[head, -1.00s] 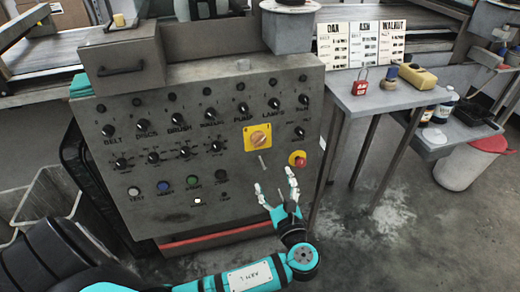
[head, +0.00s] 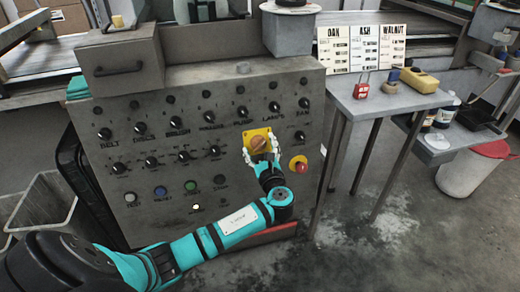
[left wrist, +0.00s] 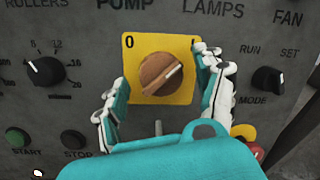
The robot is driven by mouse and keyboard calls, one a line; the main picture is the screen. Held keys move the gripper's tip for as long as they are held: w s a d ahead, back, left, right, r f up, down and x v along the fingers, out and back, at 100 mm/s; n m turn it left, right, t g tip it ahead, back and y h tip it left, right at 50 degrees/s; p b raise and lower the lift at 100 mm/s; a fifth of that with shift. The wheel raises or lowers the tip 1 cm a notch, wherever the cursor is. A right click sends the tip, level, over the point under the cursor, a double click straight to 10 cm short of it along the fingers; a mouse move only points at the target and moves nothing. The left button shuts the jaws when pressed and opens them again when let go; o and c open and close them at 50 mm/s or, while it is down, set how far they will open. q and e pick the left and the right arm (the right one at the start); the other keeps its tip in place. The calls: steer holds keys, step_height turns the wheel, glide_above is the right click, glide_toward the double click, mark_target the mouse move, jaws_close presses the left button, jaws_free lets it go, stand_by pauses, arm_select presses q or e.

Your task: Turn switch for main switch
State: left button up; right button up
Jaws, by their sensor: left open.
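The main switch is an orange-brown round knob (head: 258,143) on a yellow square plate (head: 250,134) on the grey control panel. In the left wrist view the knob (left wrist: 162,77) has a pale line slanting toward the upper right, and the plate (left wrist: 133,68) shows a 0 at its upper left; the mark at its upper right is partly covered. My left gripper (head: 263,155) is open in front of the switch. In the left wrist view its fingers (left wrist: 163,88) stand on either side of the knob, with gaps showing. My right gripper is not in view.
A red button (head: 298,165) on a yellow base sits right of and below the switch. Several black knobs surround it, including the mode knob (left wrist: 268,80). A small table (head: 400,95) with a red padlock (head: 361,90) stands to the right.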

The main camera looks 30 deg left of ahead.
arm_select(q)
steer(key=c, duration=1.1)
